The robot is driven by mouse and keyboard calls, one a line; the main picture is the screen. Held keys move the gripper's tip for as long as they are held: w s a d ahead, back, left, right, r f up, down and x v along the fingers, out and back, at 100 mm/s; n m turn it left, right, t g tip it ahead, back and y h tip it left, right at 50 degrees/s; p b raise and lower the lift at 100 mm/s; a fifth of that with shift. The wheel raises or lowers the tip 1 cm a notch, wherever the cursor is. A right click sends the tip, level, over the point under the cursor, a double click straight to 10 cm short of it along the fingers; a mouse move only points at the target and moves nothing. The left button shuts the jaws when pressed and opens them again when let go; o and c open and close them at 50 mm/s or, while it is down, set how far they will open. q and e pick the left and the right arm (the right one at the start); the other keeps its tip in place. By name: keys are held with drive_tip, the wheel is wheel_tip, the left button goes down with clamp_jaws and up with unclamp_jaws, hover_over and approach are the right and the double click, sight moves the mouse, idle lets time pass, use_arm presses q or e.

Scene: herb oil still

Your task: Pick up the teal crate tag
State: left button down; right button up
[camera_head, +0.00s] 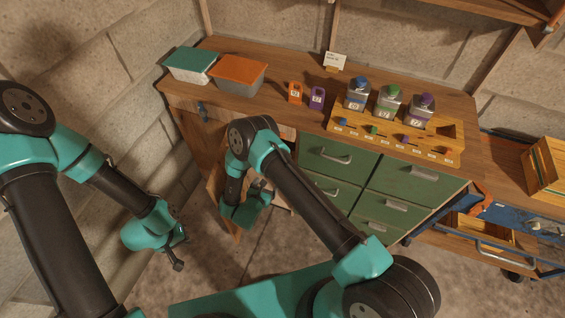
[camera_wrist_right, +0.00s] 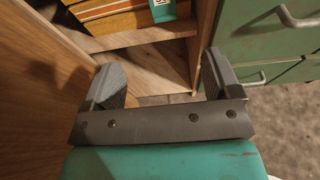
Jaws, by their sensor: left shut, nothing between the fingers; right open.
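The teal crate tag (camera_wrist_right: 163,9) shows at the top edge of the right wrist view, partly cut off, with a white mark on it. It is at the front of a yellow-brown wooden crate (camera_wrist_right: 115,20) inside an open cabinet compartment. My right gripper (camera_wrist_right: 162,80) is open and empty, its fingers pointing at the compartment, with the tag ahead and apart from them. In the head view my right arm hides most of that compartment, and I cannot make out the tag there. My left gripper (camera_head: 178,262) is shut and empty, low at the left, away from the bench.
Wooden compartment walls (camera_wrist_right: 42,70) flank my right gripper, and green drawers (camera_head: 340,160) are to its right. On the bench (camera_head: 275,70) stand a teal-lidded box (camera_head: 192,62), an orange-lidded box (camera_head: 238,72), orange (camera_head: 295,92) and purple (camera_head: 317,97) tags, and a bottle rack (camera_head: 385,137).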

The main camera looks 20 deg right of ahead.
drive_tip(key=x, duration=1.2)
drive_tip(key=shift+w+d+f, duration=0.1)
drive_tip(key=shift+w, duration=0.05)
drive_tip(key=x, duration=0.5)
drive_tip(key=shift+d, duration=0.15)
drive_tip(key=shift+c, duration=0.3)
drive_tip(key=c, duration=1)
